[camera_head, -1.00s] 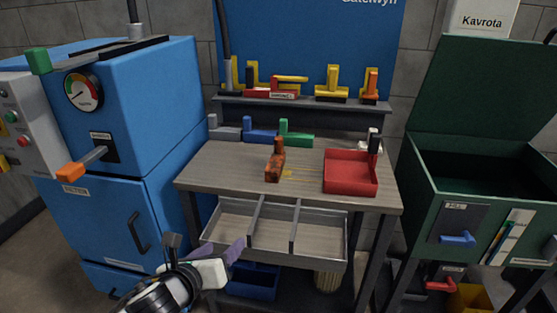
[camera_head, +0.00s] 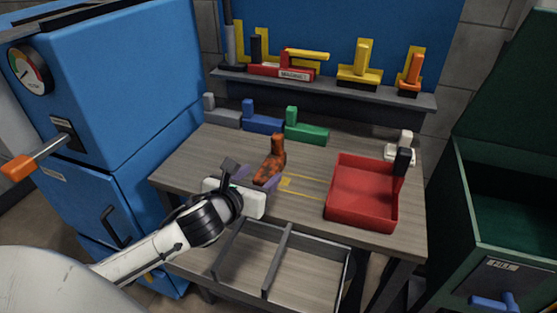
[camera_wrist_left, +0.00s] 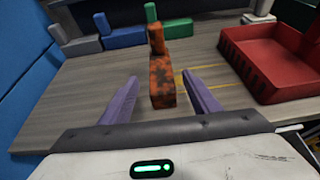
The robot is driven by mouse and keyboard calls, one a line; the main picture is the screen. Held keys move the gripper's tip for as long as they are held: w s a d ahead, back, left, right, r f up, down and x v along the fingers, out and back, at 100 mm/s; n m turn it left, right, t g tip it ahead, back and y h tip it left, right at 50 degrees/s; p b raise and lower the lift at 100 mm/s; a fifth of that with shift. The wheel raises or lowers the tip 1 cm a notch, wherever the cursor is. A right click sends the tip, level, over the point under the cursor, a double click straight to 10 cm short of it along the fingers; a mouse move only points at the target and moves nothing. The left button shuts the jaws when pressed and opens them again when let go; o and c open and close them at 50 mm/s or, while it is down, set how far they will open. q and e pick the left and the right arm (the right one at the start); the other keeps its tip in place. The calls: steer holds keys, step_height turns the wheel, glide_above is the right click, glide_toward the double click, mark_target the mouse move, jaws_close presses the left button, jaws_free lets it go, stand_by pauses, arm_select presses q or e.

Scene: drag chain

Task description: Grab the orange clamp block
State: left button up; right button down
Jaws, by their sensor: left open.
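The orange clamp block (camera_head: 269,168) is mottled orange and dark, with a low body and an upright post at its far end. It stands on the wooden workbench (camera_head: 190,158). My left gripper (camera_head: 254,180) is open at the near end of the block. In the left wrist view the block (camera_wrist_left: 162,80) stands between and just beyond the two purple fingers (camera_wrist_left: 158,96), with space on both sides. My right gripper is in neither current view.
A red tray (camera_head: 361,193) stands to the right on the bench. Grey (camera_head: 221,115), blue (camera_head: 262,121) and green (camera_head: 305,130) blocks line the back. An open drawer (camera_head: 310,262) juts out in front. Yellow lines (camera_head: 305,178) mark the bench right of the block.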

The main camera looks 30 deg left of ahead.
mark_target(268, 170)
arm_select(q)
steer(key=x, duration=0.7)
steer(key=shift+w+f, duration=0.2)
steer(key=shift+w, duration=0.15)
steer(key=shift+r, duration=0.1)
steer(key=c, duration=1.4)
